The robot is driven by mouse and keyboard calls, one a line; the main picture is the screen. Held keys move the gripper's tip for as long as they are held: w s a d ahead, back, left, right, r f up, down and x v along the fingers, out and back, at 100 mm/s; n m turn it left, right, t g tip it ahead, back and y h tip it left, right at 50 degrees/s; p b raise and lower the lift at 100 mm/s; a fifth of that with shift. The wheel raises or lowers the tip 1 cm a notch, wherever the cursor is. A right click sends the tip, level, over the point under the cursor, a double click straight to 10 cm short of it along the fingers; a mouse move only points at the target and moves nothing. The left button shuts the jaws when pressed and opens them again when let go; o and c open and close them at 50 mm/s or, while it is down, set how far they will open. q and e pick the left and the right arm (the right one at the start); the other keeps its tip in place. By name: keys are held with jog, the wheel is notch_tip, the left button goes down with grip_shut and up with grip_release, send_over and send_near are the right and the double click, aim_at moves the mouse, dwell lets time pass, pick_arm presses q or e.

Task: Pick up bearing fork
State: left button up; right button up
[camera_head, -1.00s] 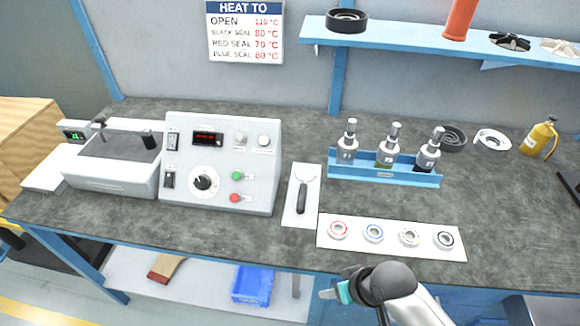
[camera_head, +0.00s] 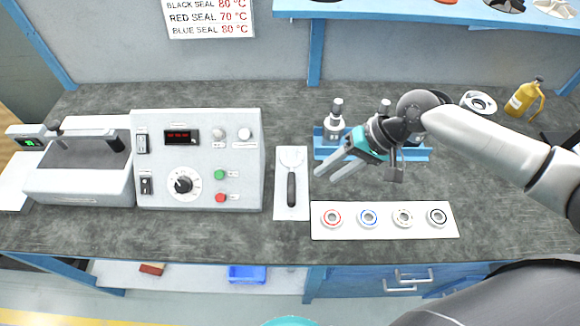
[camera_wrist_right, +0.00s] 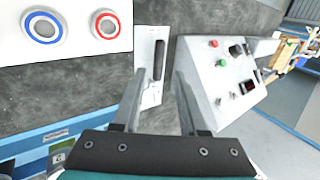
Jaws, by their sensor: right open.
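The bearing fork (camera_head: 291,180) lies on a white mat (camera_head: 281,207) on the bench, between the control box and the bearings. Its black handle points toward the front edge and its pale forked head toward the back. In the right wrist view its dark handle (camera_wrist_right: 159,61) shows just beyond the fingers. My right gripper (camera_head: 332,174) is open and empty, above the bench to the right of the fork and apart from it. In the right wrist view its two fingers (camera_wrist_right: 157,103) are spread. My left gripper is not in view.
The control box (camera_head: 197,160) stands left of the fork, next to a grey heater bath (camera_head: 80,170). A white strip (camera_head: 385,233) with several bearings lies to the right.

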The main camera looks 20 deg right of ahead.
jog(key=b, duration=0.1)
send_near(294, 199)
jog(key=x, duration=0.3)
jog(key=shift+w+a+f, duration=0.1)
jog(key=shift+a+f, duration=0.15)
jog(key=shift+f, duration=0.05)
jog(key=shift+b+x, duration=0.65)
jog(key=shift+x, duration=2.35)
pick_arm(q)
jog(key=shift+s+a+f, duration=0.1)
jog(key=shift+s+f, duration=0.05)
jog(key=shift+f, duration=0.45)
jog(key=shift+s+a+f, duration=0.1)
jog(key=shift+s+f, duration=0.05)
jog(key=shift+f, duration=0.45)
pick_arm(e)
jog(key=shift+c, duration=0.3)
grip_shut()
